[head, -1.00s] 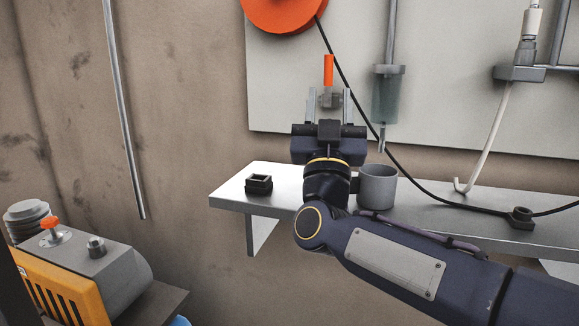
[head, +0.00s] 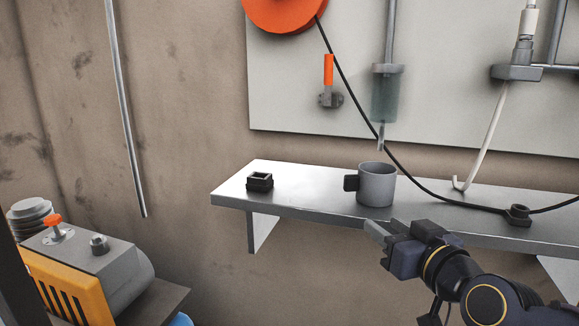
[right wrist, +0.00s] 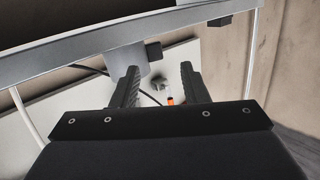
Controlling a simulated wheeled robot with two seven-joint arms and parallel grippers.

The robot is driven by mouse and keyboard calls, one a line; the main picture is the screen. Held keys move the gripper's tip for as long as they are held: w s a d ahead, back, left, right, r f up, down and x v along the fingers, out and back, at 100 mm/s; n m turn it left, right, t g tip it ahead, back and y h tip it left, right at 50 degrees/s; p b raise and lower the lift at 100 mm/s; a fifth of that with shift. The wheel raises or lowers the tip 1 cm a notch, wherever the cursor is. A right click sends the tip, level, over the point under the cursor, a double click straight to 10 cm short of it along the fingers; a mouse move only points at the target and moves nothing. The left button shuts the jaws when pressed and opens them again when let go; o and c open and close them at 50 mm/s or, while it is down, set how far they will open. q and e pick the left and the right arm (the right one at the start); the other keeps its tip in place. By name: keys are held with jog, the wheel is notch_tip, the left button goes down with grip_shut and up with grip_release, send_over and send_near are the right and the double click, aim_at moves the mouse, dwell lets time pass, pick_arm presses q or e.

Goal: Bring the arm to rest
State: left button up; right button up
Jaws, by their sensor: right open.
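My right gripper (head: 378,232) is in front of and below the shelf's front edge, at the lower right of the head view. It points to the left and is empty. In the right wrist view its two fingers (right wrist: 158,88) stand apart with nothing between them. Beyond them show the grey shelf (right wrist: 60,72) and, in the gap, the orange-handled valve (right wrist: 170,100). My left gripper is not in view.
The metal shelf (head: 300,196) holds a grey mug (head: 377,186), a black square holder (head: 259,182) and a black fitting (head: 518,215). The orange-handled valve also shows on the wall panel (head: 329,75). A machine (head: 90,262) stands at lower left.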

jog(key=s+d+f+m+g+h+p, duration=0.15)
jog(key=s+f+g, duration=0.35)
jog(key=s+f, duration=0.65)
jog(key=s+d+f+m+g, duration=0.25)
jog(key=s+f+g, duration=0.25)
jog(key=s+f, duration=0.65)
notch_tip(320, 180, up, 30)
jog(key=p, duration=2.7)
jog(key=shift+s+a+f+p, duration=0.15)
jog(key=shift+f+p, duration=0.1)
jog(key=shift+p, duration=0.15)
